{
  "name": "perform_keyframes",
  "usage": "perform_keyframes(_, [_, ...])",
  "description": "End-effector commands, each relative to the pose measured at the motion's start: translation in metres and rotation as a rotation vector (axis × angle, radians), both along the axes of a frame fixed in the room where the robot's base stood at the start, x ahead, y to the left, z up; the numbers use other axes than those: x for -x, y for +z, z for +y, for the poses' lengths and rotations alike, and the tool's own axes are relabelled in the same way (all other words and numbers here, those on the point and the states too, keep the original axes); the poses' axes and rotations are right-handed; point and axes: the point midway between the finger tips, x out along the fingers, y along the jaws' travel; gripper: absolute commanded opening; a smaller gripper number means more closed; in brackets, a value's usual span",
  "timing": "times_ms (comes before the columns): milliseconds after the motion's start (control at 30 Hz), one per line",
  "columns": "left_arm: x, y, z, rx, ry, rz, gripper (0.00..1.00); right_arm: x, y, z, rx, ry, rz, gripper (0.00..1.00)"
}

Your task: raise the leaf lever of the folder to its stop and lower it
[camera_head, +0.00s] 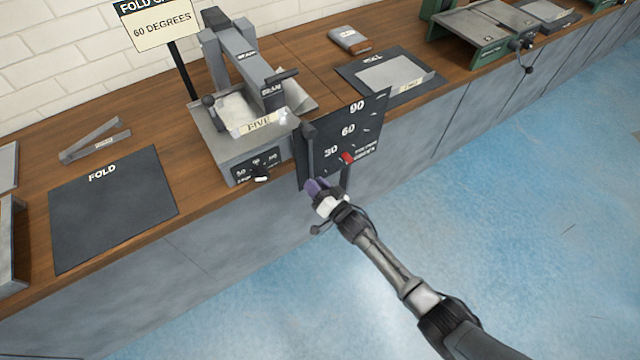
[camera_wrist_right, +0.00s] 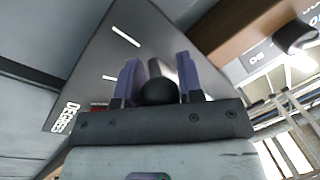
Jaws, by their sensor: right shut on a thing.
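The folder (camera_head: 240,150) is a grey machine on the wooden bench, with a clamping beam across its top and a pale sheet labelled FIVE (camera_head: 262,123) in it. A dark angle plate (camera_head: 365,120) marked 30, 60 and 90 stands at its right end, with a red marker (camera_head: 347,157) near its lower edge. My right gripper (camera_head: 316,187) is at the low front end of the leaf lever (camera_head: 308,150), below the plate's left edge. In the right wrist view its purple fingers (camera_wrist_right: 158,85) are shut around the lever's black ball knob (camera_wrist_right: 158,92). My left gripper is out of view.
A sign (camera_head: 165,30) reads 60 DEGREES. A black FOLD mat (camera_head: 110,215) lies left on the bench, and another dark mat (camera_head: 350,74) with a grey sheet lies right. Green machines (camera_head: 480,35) stand farther right. The blue floor before the bench is clear.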

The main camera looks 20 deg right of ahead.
Motion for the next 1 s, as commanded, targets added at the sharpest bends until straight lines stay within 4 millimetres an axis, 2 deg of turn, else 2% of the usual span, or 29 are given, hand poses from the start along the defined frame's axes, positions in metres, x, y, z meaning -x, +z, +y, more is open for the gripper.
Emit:
perform_keyframes(133, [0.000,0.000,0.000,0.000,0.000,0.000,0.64,0.000,0.001,0.002,-0.004,0.004,-0.001,0.00])
perform_keyframes(167, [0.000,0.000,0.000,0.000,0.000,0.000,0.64,0.001,0.001,0.002,-0.004,0.004,-0.001,0.37])
perform_keyframes(400, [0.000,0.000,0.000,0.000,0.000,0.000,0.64,0.000,0.000,0.001,-0.002,0.003,-0.001,0.59])
perform_keyframes(733, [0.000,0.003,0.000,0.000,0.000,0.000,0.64,0.006,0.001,-0.002,-0.001,0.001,0.000,0.59])
perform_keyframes(867, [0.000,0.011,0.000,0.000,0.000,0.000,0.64,0.022,0.000,-0.008,0.000,0.000,0.002,0.59])
perform_keyframes(1000, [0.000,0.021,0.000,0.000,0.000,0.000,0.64,0.049,-0.002,-0.018,0.000,0.000,0.002,0.59])
